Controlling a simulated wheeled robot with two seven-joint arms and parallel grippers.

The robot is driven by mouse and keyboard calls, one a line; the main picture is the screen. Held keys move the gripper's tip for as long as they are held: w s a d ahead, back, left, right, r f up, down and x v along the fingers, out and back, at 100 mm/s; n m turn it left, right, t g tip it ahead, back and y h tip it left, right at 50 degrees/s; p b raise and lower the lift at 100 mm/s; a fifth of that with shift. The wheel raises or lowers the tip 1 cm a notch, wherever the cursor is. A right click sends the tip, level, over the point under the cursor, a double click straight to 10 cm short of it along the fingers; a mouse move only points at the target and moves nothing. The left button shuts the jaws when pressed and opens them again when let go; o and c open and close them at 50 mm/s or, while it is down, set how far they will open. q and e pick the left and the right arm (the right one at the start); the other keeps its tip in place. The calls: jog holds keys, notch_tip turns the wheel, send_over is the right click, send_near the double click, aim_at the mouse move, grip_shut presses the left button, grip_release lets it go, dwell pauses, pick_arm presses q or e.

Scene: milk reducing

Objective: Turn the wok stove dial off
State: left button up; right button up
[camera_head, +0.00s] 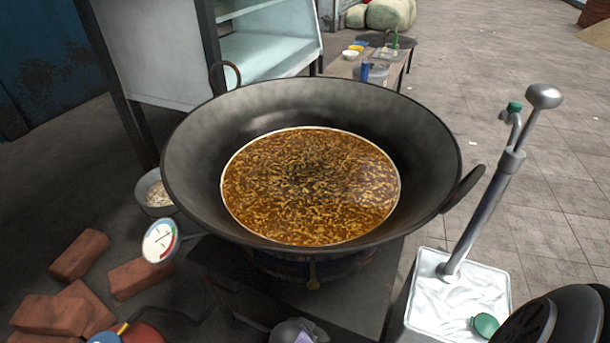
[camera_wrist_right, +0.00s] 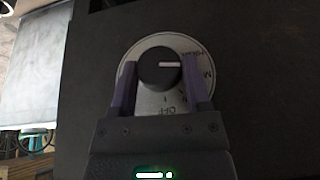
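The stove dial (camera_wrist_right: 160,67) is in the right wrist view, a dark round knob on a pale round plate with markings. Its white line points to the right of the picture; the upside-down OFF mark is below the knob. My right gripper (camera_wrist_right: 160,85) is open, with one purple finger on each side of the knob and small gaps between. In the head view, the wok (camera_head: 425,150) stands over the stove (camera_head: 355,290) with brown, bubbling contents. The dial is hidden there. A grey and purple gripper part shows at the bottom edge. My left gripper cannot be made out.
A round gauge (camera_head: 160,241) and bricks (camera_head: 80,255) are left of the stove. A bowl (camera_head: 155,193) is at the left, and a low table (camera_head: 345,68) is behind. Open floor lies at right.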

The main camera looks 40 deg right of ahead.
jog(key=shift+s+f, duration=0.1)
jog(key=c, duration=0.5)
jog(key=shift+o, duration=0.2)
jog(key=t+y, duration=0.1)
jog(key=t, duration=0.1)
jog(key=m+t+y, duration=0.1)
jog(key=t, duration=0.1)
jog(key=shift+s+f+t+p, duration=0.2)
jog(key=shift+s+t+p, duration=0.1)
jog(key=shift+s+p, duration=0.1)
jog(key=shift+d+f+t, duration=0.1)
jog(key=shift+t, duration=0.3)
pick_arm(q)
jog(key=w+r+b, duration=0.2)
jog(key=w+b, duration=0.1)
jog(key=w, duration=0.4)
jog(key=w+r+t+b, duration=0.1)
jog(key=w+r+b, duration=0.1)
jog(key=w, duration=0.5)
jog(key=shift+w+d+b, duration=0.2)
jog(key=shift+b, duration=0.2)
pick_arm(e)
jog(key=m+t+y, duration=0.1)
jog(key=t, duration=0.3)
jog(key=m+t+y, duration=0.1)
jog(key=t, duration=0.2)
jog(key=shift+f+t, duration=0.1)
jog(key=shift+t, duration=0.3)
